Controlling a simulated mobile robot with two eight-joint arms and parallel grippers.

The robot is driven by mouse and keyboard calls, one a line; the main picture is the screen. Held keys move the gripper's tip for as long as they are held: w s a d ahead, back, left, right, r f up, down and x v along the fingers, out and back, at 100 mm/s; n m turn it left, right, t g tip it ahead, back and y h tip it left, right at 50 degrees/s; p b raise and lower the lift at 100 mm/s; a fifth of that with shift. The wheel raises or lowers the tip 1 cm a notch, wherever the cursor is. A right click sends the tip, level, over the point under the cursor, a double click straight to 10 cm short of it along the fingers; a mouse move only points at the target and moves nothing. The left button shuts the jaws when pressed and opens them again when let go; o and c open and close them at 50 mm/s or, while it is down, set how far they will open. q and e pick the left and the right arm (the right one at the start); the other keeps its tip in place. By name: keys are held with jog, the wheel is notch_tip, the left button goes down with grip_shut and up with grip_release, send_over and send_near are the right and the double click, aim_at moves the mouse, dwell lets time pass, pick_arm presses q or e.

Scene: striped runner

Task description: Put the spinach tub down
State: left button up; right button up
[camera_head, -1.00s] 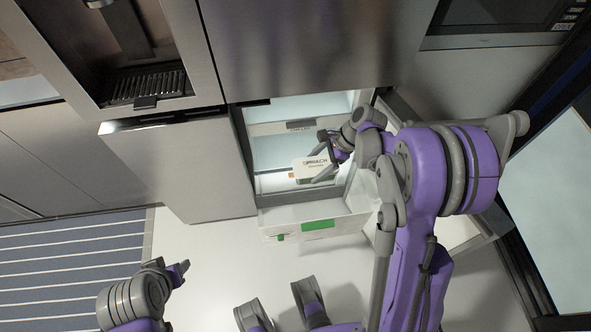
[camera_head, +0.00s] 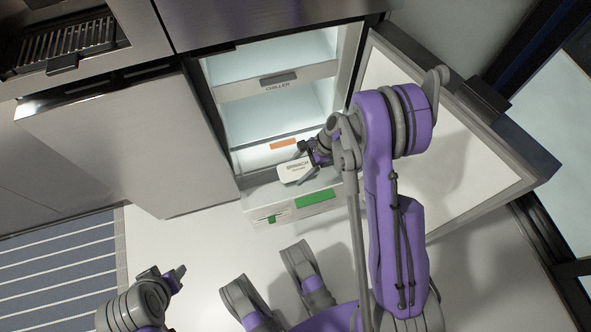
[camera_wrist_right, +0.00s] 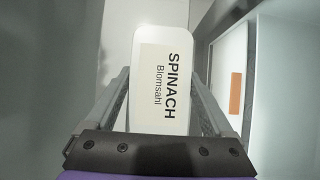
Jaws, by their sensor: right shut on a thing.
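The spinach tub (camera_head: 293,172) is a small white box with a pale lid label reading SPINACH. My right gripper (camera_head: 308,167) is shut on it and holds it at the lower front of the open fridge, above the green-labelled bin. In the right wrist view the tub (camera_wrist_right: 165,75) sits between the two fingers of the right gripper (camera_wrist_right: 163,88), its label facing the camera. The tub's underside is hidden. My left gripper (camera_head: 176,277) is at the lower left, away from the tub; its finger gap is unclear.
The open fridge has a shelf marked CHILLER (camera_head: 278,87) and an orange label (camera_head: 283,144) lower down. A white bin with a green label (camera_head: 316,198) sticks out at the bottom. The open door (camera_head: 440,150) stands right; a striped runner (camera_head: 60,262) lies left.

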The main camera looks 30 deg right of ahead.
notch_tip(320, 180, down, 5)
jog(key=shift+f+b, duration=0.1)
jog(key=shift+b, duration=0.6)
jog(key=o, duration=1.4)
